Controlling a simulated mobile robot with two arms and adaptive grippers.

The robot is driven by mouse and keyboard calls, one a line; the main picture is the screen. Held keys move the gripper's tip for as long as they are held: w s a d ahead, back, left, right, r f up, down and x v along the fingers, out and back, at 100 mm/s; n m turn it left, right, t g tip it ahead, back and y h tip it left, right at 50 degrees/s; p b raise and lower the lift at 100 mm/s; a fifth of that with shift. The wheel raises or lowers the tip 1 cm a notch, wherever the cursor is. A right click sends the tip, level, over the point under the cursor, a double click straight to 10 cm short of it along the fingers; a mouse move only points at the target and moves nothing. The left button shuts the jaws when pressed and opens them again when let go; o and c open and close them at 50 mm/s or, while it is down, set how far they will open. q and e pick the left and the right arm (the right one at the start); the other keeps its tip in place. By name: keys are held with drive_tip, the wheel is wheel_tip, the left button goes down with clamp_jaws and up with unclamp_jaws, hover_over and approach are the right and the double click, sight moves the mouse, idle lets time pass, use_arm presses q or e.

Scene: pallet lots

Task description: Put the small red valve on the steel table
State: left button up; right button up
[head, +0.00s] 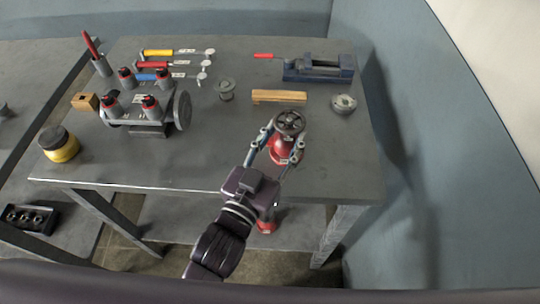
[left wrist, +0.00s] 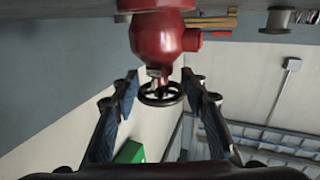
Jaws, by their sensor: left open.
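A red valve (head: 284,153) with a dark handwheel (head: 290,122) stands upright near the front right of the steel table (head: 215,150). My left gripper (head: 282,139) is open, with its fingers on either side of the valve. In the left wrist view the picture is upside down: the red valve (left wrist: 160,38) hangs from the top, and its handwheel (left wrist: 160,95) sits between the spread fingers (left wrist: 160,88). I cannot tell whether the fingers touch it. Another red part (head: 267,226) shows below the tabletop, mostly hidden by my gripper. My right gripper is not in view.
Behind the valve lie a wooden block (head: 279,97), a blue vise (head: 318,68) and a round metal part (head: 344,104). A grey spool (head: 225,91) and a fixture with red-topped cylinders (head: 148,128) stand left. A yellow jar (head: 60,145) is at the left edge. The front middle is clear.

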use_arm(q)
drive_tip(key=v, duration=1.1)
drive_tip(key=shift+b, duration=0.3)
